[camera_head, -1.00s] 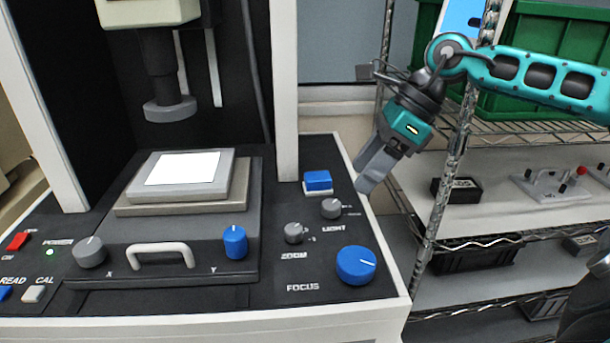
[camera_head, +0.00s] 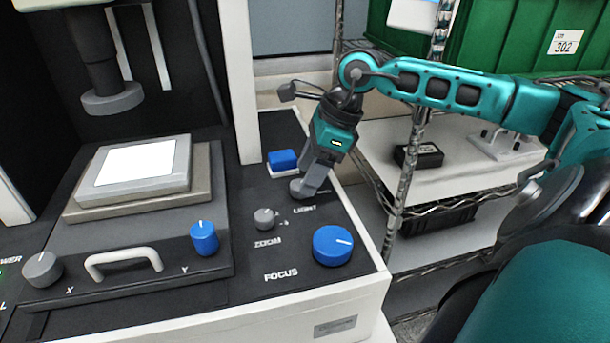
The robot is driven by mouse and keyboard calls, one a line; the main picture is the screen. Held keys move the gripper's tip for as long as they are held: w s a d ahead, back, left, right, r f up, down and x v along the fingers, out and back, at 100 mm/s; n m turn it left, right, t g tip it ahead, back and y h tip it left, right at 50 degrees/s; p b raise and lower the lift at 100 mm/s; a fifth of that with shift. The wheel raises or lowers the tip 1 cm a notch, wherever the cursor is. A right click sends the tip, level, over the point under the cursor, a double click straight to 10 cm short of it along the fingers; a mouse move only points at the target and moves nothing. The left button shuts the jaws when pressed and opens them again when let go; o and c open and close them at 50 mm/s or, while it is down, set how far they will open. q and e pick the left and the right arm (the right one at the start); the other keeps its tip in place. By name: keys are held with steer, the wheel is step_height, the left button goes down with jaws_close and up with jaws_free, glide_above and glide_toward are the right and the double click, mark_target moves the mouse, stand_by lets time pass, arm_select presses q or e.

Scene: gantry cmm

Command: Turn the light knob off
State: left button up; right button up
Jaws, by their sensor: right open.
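The light knob (camera_head: 295,188) is a small grey knob on the black panel, just above the LIGHT label and in front of a blue button. It is partly hidden by my right gripper. My right gripper (camera_head: 309,186) is open and points down, with its grey fingers right at the knob. I cannot tell whether the fingers touch the knob or stand around it. My left gripper is not in view.
The grey zoom knob (camera_head: 264,219), large blue focus knob (camera_head: 333,245) and blue button (camera_head: 282,160) sit close around the light knob. The stage with a white handle (camera_head: 124,261) lies left. A wire shelf with green bins (camera_head: 480,38) stands right.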

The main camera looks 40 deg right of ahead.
steer(key=shift+x, duration=1.15)
steer(key=shift+c, duration=0.5)
steer(key=c, duration=1)
steer(key=shift+o, duration=0.2)
steer(key=shift+w, duration=0.1)
steer(key=n, duration=0.2)
steer(key=n+g+y, duration=0.1)
steer(key=n, duration=0.1)
steer(key=shift+w+d+n+b, duration=0.15)
steer(key=shift+w+n+b, duration=0.05)
steer(key=shift+n+b, duration=0.1)
steer(key=shift+w+n+g, duration=0.1)
steer(key=shift+n+g, duration=1)
steer(key=shift+n, duration=1)
steer(key=o, duration=1.1)
steer(key=shift+c, duration=0.2)
